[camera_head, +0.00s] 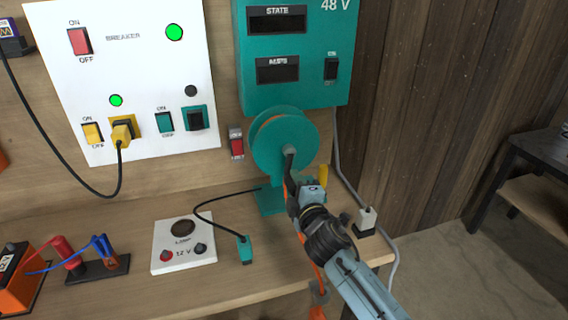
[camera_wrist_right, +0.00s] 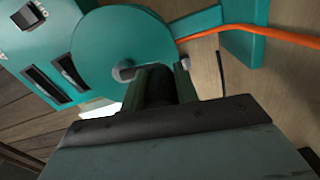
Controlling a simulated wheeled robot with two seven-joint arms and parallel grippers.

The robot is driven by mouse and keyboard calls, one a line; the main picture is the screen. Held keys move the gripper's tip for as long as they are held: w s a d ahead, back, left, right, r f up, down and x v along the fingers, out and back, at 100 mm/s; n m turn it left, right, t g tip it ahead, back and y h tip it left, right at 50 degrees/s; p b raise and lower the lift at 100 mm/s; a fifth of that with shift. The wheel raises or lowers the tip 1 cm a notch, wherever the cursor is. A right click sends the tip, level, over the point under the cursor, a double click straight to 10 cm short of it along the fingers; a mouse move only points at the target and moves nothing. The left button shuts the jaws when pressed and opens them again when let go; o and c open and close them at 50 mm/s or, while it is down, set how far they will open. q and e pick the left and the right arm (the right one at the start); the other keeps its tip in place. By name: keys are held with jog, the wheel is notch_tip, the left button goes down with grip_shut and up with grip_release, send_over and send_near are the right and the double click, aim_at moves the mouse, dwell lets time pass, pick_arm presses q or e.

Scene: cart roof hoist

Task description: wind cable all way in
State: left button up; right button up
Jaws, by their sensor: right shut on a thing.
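The teal cable reel (camera_head: 268,140) stands upright on a teal base at the back of the bench; its disc also fills the upper part of the right wrist view (camera_wrist_right: 115,45). Orange cable (camera_head: 318,272) runs from the reel toward the bench's front edge, partly hidden behind my right arm. It also runs off right in the wrist view (camera_wrist_right: 275,37). A grey crank (camera_head: 289,158) is on the reel's face. My right gripper (camera_head: 292,190) is shut on the crank's dark handle (camera_wrist_right: 158,86), which shows between the fingers in the wrist view. My left gripper is out of view.
A teal 48 V box (camera_head: 295,85) is behind the reel. A white breaker panel (camera_head: 140,60) is on the wall. A white lamp unit (camera_head: 184,255) and a teal plug (camera_head: 244,250) lie left of the reel. A white plug (camera_head: 366,220) is at right.

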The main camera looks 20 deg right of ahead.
jog(key=shift+w+d+r, duration=0.1)
jog(key=shift+d+r, duration=0.05)
jog(key=shift+r, duration=0.2)
jog(key=shift+d+r, duration=0.15)
jog(key=d+p, duration=0.1)
jog(key=d+r+p, duration=0.1)
jog(key=d, duration=0.1)
jog(key=shift+w, duration=0.1)
jog(key=o, duration=0.9)
jog(key=shift+a, duration=0.3)
jog(key=o, duration=0.4)
jog(key=shift+d+f, duration=0.2)
jog(key=shift+f, duration=0.05)
jog(key=shift+o, duration=0.2)
jog(key=shift+f, duration=0.1)
